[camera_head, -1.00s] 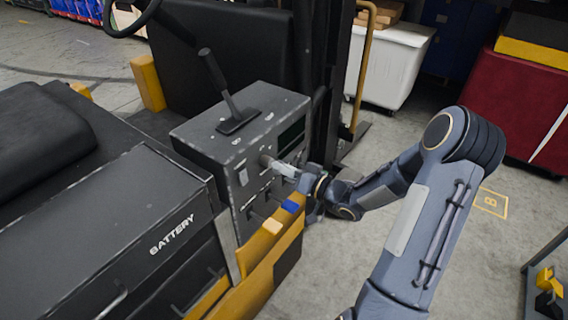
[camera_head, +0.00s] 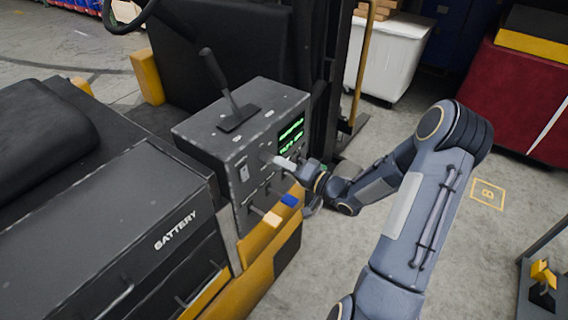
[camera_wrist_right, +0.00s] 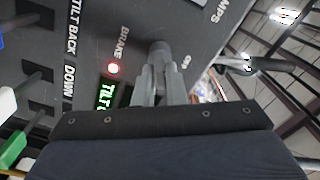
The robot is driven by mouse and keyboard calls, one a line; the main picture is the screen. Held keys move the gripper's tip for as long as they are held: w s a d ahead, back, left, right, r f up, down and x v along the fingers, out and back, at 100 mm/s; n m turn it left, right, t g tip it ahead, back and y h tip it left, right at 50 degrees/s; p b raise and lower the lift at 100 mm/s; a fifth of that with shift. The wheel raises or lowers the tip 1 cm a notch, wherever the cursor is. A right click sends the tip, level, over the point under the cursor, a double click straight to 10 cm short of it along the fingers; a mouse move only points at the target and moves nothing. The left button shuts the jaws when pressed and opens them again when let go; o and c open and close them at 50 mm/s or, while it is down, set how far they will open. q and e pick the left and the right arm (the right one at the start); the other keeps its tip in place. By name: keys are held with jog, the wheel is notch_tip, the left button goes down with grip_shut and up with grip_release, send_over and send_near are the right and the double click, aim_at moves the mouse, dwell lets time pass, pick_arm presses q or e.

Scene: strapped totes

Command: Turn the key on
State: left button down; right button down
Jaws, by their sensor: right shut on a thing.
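The grey control box (camera_head: 225,125) of the forklift stands at the picture's middle in the head view, with a black lever on top. Its display (camera_head: 290,135) glows with green text. My right gripper (camera_head: 286,163) is at the box's side panel, shut on the key. A red light (camera_wrist_right: 113,68) glows beside the label "BRAKE". The fingers hide much of the key. My left gripper is not in view.
Blue and yellowish lever knobs (camera_head: 290,200) stick out just below my right gripper. The battery cover (camera_head: 115,220) lies at the left. A white bin (camera_head: 388,60) and a red container (camera_head: 520,100) stand behind.

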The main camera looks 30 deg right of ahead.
jog(key=c, duration=1.6)
grip_release()
jog(key=shift+o, duration=0.2)
jog(key=b+v, duration=0.2)
jog(key=v, duration=0.6)
jog(key=shift+w, duration=0.1)
